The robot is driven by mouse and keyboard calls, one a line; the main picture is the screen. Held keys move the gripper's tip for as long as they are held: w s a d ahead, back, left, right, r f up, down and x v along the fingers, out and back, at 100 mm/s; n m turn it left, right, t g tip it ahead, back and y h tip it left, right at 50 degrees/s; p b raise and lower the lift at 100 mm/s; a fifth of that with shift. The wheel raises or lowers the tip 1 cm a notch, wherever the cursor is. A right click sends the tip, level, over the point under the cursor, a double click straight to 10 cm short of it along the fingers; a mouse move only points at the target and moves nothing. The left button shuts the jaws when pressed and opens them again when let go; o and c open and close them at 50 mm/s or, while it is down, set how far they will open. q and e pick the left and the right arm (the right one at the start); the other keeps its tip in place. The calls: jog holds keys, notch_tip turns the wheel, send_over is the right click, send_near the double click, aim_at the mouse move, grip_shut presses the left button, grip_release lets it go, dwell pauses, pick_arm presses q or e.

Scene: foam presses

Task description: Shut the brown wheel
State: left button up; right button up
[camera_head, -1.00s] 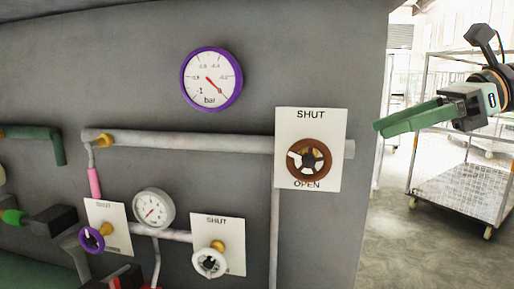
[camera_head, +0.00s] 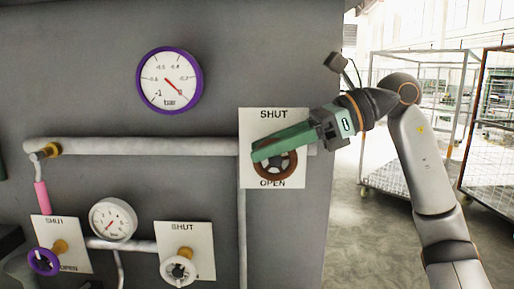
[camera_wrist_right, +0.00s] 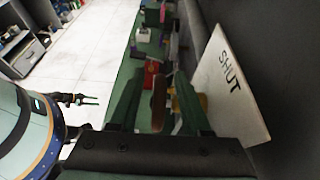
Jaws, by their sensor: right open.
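The brown wheel (camera_head: 275,172) stands in front of a white plate (camera_head: 247,125) marked SHUT above and OPEN below. My right gripper (camera_head: 256,153) reaches in from the right, and its green fingers cover the wheel's upper part in the head view. In the right wrist view the open right gripper (camera_wrist_right: 158,95) has a finger on each side of the brown wheel (camera_wrist_right: 158,110), seen edge-on between them. Contact with the rim cannot be told. A small gripper with green prongs at the left of this view looks like my left gripper (camera_wrist_right: 88,101); its jaw state is unclear.
A pale pipe (camera_head: 150,146) runs behind the plate along the grey wall. A purple gauge (camera_head: 169,80) hangs above. Below are a small gauge (camera_head: 113,220), a white wheel (camera_head: 179,270) and a purple wheel (camera_head: 43,262). A wire cage trolley (camera_head: 395,175) stands right.

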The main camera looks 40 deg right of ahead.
jog(key=shift+x, duration=1.05)
grip_shut()
